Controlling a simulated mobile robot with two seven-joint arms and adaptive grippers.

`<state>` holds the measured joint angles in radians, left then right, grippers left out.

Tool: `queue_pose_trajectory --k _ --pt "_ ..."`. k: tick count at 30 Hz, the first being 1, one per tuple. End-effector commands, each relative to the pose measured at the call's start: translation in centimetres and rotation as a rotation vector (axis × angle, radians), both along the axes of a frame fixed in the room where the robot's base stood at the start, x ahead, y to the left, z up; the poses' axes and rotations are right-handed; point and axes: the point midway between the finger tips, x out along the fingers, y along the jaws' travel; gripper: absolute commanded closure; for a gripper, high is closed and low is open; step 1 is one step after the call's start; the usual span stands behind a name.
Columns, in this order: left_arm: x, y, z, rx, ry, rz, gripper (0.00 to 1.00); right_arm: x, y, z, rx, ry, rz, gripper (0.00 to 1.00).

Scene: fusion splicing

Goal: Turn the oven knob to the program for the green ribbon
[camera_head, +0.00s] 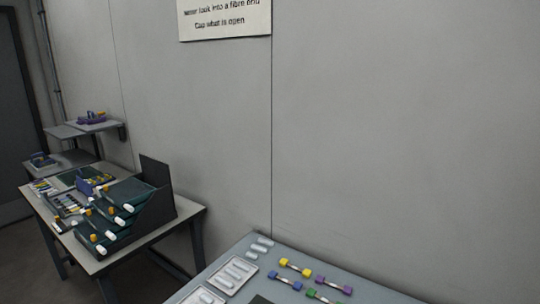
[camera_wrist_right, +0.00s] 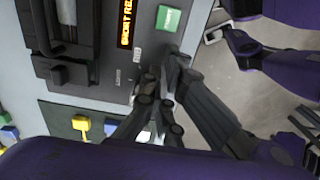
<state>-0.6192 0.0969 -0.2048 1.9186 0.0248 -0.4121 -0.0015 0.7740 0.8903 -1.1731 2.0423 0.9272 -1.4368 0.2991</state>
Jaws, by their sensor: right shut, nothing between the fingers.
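In the right wrist view my right gripper (camera_wrist_right: 163,75) is shut and empty, its fingers in front of the edge of a dark machine panel. An orange lit display (camera_wrist_right: 125,24) is on this panel, with small labels beside it too blurred to read. I cannot make out the oven knob; the fingers may hide it. In the head view a ribbon piece with green ends (camera_head: 311,293) lies on the near table, cut off by the bottom edge. Pieces with yellow ends (camera_head: 284,262) and purple ends (camera_head: 320,280) lie beside it. My left gripper is not in view.
A yellow-ended piece (camera_wrist_right: 81,124) lies below the machine. In the head view, white trays (camera_head: 238,268) lie on the near table, and a second table (camera_head: 190,216) holds dark stepped bins.

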Motion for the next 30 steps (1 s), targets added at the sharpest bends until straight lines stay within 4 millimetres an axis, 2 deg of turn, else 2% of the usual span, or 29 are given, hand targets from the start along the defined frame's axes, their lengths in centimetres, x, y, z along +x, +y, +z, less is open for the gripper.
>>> queue_pose_trajectory --k 18,30 --pt "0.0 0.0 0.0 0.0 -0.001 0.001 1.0 -0.6 -0.4 0.3 0.002 -0.003 0.001 1.0" --pt "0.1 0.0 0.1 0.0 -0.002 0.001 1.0 -0.5 -0.4 4.8 0.001 -0.003 0.001 1.0"
